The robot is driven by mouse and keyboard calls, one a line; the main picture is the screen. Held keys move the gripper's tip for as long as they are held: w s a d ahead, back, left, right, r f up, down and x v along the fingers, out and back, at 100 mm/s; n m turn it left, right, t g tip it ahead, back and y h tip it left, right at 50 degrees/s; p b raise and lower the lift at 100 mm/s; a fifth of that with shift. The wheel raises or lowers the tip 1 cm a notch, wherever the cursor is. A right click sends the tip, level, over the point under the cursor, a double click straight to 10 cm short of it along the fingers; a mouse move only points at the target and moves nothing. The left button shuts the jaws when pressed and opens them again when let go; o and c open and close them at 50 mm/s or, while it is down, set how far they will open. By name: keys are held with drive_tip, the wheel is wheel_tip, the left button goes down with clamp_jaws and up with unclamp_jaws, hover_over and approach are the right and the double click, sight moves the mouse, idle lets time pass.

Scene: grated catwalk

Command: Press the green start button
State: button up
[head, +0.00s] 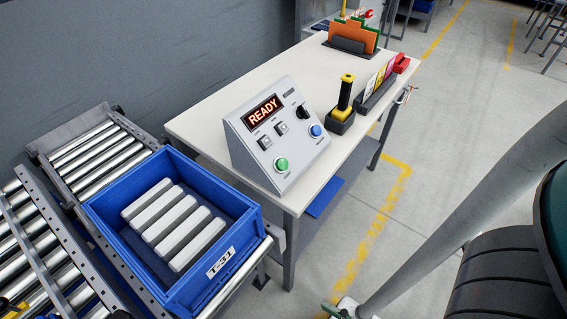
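The green start button (282,164) is a round cap with a pale ring, low on the sloped face of a grey control box (255,148). The box stands near the front left of a white table. Its red-lit display (263,111) reads READY. A blue round button (316,130) sits to the right of the green one, with two square switches (273,135) and a black knob (303,112) above. Nothing covers the green button.
A blue crate (236,238) labelled T-31, holding several pale bars, sits on rollers at the table's left. A yellow-black handheld tool (346,92) in a dark stand is right of the box. Folders (354,36) stand behind. Open floor (430,190) lies right of the table.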

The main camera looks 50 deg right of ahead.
clamp_jaws()
idle(1.3)
